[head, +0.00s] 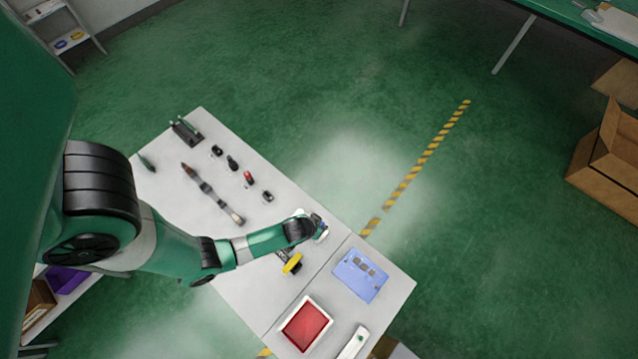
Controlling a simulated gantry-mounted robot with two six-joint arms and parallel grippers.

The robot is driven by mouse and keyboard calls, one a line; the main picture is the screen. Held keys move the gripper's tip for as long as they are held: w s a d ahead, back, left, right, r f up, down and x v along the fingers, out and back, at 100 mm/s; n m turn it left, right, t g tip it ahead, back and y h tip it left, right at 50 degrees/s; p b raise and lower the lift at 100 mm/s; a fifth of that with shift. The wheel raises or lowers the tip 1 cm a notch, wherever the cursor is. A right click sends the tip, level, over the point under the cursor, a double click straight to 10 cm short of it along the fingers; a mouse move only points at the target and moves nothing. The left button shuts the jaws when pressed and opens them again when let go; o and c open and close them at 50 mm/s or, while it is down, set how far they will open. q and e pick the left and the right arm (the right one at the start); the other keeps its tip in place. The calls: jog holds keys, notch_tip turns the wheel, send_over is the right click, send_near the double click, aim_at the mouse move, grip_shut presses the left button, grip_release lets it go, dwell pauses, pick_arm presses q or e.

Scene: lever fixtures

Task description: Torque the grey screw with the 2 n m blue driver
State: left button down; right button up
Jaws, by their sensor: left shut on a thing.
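My left gripper (317,229) is above the table's right edge, between the row of small tools and the blue plate. It is shut on a small dark-blue thing (318,221) that looks like the blue driver, mostly hidden by the gripper. The blue plate (358,284) lies on the right part of the table and bears small grey blocks. I cannot make out the grey screw at this size. My right gripper is not in view.
Small black tools and a red one (249,178) stand in a row on the white table (285,205). A long dark tool (205,188) lies beside them. A yellow-and-black tool (291,263) lies below my left wrist. A red-bottomed tray (304,325) is at the front.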

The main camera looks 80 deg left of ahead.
pick_arm(q)
jog(key=shift+r+p, duration=1.6)
jog(key=shift+r, duration=0.3)
jog(key=shift+r, duration=0.1)
notch_tip(320, 180, up, 3)
jog(key=p, duration=0.3)
jog(key=shift+r+p, duration=0.2)
jog(key=shift+p, duration=0.1)
jog(key=shift+f, duration=0.2)
